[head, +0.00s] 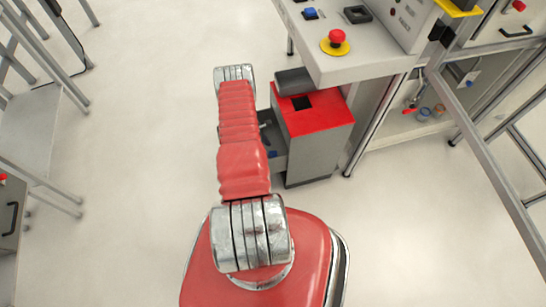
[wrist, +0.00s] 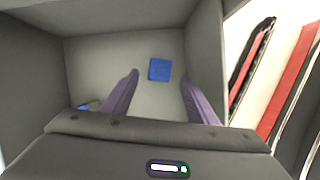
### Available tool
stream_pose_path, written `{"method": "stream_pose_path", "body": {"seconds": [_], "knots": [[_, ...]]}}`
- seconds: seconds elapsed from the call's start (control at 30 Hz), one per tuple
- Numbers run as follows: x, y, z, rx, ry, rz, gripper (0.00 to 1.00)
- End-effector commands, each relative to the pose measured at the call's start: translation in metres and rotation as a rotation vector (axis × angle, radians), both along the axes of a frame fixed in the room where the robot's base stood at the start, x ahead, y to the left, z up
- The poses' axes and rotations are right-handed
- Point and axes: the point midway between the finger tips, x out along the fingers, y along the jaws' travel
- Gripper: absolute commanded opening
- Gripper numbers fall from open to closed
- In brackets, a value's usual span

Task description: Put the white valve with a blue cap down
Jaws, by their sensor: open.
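My gripper (wrist: 160,77) is open, its two purple fingers pointing into a grey drawer or bin (wrist: 90,55). A blue square piece (wrist: 160,69) shows between and beyond the fingertips, against the grey floor of the bin. It may be the blue cap of the valve seen from above; no white body can be made out. The fingers show gaps on both sides of it and do not appear to touch it. In the head view the grey bin (head: 276,160) stands open beside the red-topped cabinet, and my arm hides part of it.
A small blue item (wrist: 84,107) lies at the bin's left, partly hidden. The bin's walls rise close around my fingers. The red-topped grey cabinet (head: 318,125) stands under a workbench (head: 365,62) with a red emergency button (head: 336,37). Open floor lies left.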

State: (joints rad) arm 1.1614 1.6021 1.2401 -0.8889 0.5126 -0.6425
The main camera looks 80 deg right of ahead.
Motion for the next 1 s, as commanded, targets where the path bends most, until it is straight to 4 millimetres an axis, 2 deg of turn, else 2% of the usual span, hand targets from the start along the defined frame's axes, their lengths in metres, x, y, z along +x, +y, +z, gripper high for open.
{"method": "stream_pose_path", "body": {"seconds": [0.2, 0.67, 1.0], "knots": [[-0.007, -0.002, -0.018, 0.0, 0.0, -0.001, 0.53], [-0.009, -0.003, -0.023, 0.0, 0.0, -0.001, 0.53], [-0.019, -0.005, -0.051, 0.0, 0.0, -0.002, 0.53]]}}
